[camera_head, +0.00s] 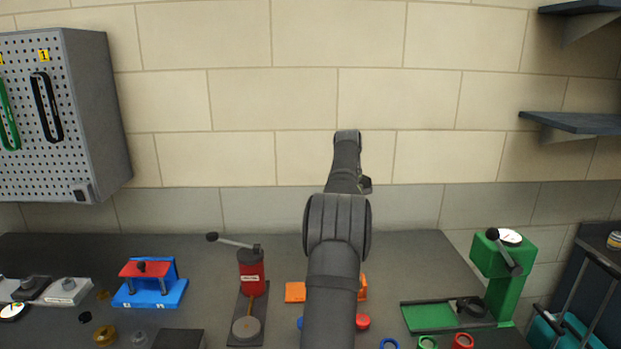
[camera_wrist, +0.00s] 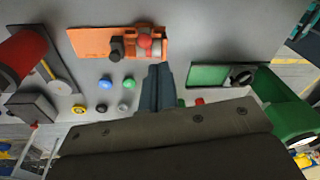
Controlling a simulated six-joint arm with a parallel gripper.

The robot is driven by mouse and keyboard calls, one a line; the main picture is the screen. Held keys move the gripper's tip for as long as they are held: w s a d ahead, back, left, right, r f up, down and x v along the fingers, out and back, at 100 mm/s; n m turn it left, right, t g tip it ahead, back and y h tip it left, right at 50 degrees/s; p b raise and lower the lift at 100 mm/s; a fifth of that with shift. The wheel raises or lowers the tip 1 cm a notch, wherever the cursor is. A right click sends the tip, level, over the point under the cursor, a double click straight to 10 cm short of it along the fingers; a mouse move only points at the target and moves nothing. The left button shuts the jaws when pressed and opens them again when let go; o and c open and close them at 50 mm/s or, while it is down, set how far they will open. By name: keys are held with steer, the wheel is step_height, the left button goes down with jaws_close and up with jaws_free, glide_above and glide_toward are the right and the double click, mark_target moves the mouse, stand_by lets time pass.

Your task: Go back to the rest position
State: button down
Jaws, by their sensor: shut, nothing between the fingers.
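My gripper (camera_wrist: 157,88) shows in the wrist view as two dark blue-grey fingers pressed together, with nothing between them. It points down over the grey bench, apart from the things on it. In the head view my arm rises in the middle of the picture and the fingers cannot be made out. In the wrist view an orange fixture (camera_wrist: 88,42) with a red knob lies beyond the fingertips. Small blue (camera_wrist: 105,83) and green (camera_wrist: 129,82) round parts lie to their left.
A red lever press (camera_head: 251,272) stands left of my arm, and a blue fixture (camera_head: 152,293) farther left. A green press (camera_head: 495,275) stands at the right. A pegboard cabinet (camera_head: 110,115) hangs at the left, shelves (camera_head: 575,123) at the right. The air before the wall is clear.

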steer(key=s+f, duration=0.5)
steer(key=shift+d+f, duration=0.3)
steer(key=shift+d, duration=0.05)
steer(key=shift+w, duration=0.15)
